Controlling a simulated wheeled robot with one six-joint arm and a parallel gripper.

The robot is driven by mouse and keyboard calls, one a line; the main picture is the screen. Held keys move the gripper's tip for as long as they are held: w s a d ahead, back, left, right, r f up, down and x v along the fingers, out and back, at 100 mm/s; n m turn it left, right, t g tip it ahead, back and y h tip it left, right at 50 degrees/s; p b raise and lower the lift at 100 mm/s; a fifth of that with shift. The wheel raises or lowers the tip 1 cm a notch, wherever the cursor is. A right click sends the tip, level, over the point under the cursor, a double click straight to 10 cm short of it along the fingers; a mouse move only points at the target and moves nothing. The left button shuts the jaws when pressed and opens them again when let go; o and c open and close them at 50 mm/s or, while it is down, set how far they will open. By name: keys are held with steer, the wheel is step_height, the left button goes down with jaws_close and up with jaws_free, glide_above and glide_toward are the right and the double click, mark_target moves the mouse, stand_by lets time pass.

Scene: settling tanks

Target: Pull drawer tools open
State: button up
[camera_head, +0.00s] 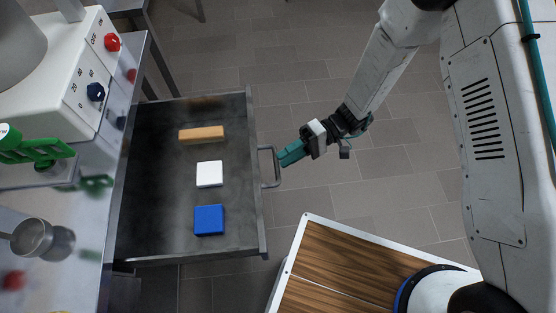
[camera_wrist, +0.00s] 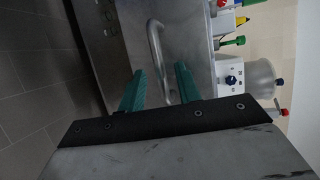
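The drawer (camera_head: 150,215) is pulled out from under the steel counter, with its dark floor showing. Its grey bar handle (camera_head: 275,168) is on the right front face; the handle also shows in the wrist view (camera_wrist: 156,44). My gripper (camera_head: 283,159), with teal fingers, is right beside the handle. In the wrist view my gripper (camera_wrist: 160,78) has its fingers apart, with the bar showing between them and a gap on each side. I cannot tell whether a finger touches the bar.
In the drawer lie a tan block (camera_head: 201,135), a white block (camera_head: 209,174) and a blue block (camera_head: 209,220). The counter (camera_head: 65,207) holds a white appliance (camera_head: 75,85), a green item (camera_head: 35,150) and a metal cup (camera_head: 32,238).

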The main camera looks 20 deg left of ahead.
steer(key=v, duration=0.3)
steer(key=shift+w+d+r, duration=0.1)
steer(key=shift+w+d, duration=0.15)
steer(key=shift+w, duration=0.05)
stand_by(0.3)
steer(key=s+d+r+m+t+h, duration=0.3)
steer(key=d+r+t, duration=0.1)
steer(key=d+r, duration=0.7)
steer(key=s+d+r+m+t+h, duration=0.3)
steer(key=d+r+t, duration=0.2)
steer(key=d+r, duration=0.6)
steer(key=s+d+r+m+t+h, duration=0.3)
steer(key=s+d+r+t+h, duration=0.1)
steer(key=d+r, duration=0.8)
steer(key=shift+d+t, duration=0.3)
steer(key=shift+d, duration=0.05)
